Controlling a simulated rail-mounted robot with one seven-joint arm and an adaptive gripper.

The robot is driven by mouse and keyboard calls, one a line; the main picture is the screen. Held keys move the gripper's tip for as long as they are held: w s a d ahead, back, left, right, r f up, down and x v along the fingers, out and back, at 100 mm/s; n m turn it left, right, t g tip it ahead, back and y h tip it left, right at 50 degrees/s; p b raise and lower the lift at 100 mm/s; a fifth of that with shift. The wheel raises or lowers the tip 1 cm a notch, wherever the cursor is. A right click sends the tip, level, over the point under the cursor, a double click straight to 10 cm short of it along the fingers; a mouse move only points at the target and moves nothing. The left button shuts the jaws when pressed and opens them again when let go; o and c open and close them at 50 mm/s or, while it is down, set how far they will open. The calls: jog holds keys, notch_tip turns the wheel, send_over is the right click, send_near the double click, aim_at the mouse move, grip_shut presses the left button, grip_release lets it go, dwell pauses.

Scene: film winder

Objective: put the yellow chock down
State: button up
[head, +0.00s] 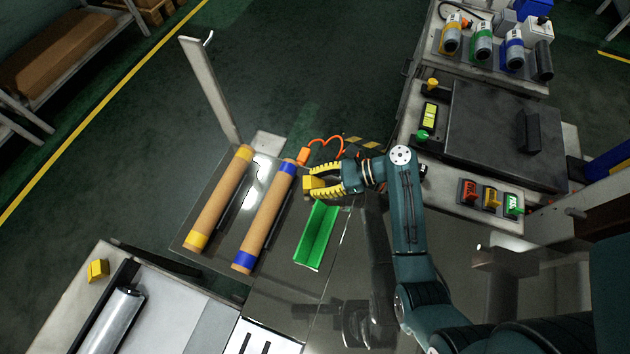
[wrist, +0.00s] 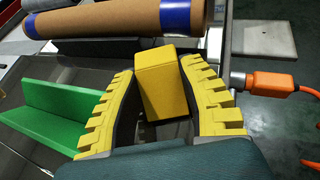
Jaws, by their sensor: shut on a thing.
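My gripper (head: 324,183) has yellow toothed fingers and is shut on the yellow chock (wrist: 164,81). The chock is a small yellow block, and it also shows in the head view (head: 313,183) at the fingertips. In the wrist view it sits a little tilted between the two fingers. In the head view the gripper is just right of the blue-ended roll's far end and beyond the green angled tray. I cannot tell how high the chock is above the table. A second yellow chock (head: 97,270) lies on the bench at lower left.
A blue-ended brown roll (head: 265,217) and a yellow-ended brown roll (head: 220,198) lie side by side. A green angled tray (head: 316,236) lies right of them. An orange connector with cable (head: 303,156) is close to the gripper. A grey post (head: 211,90) rises at the back.

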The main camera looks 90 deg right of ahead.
jog(key=shift+f, duration=0.3)
jog(key=shift+p, duration=0.3)
jog(key=o, duration=0.8)
jog(key=shift+f, duration=0.1)
jog(key=shift+r, duration=0.2)
jog(key=p+v, duration=0.4)
jog(key=v, duration=0.7)
jog(key=shift+p, duration=0.4)
jog(key=shift+s+r, duration=0.1)
jog(key=shift+s, duration=0.4)
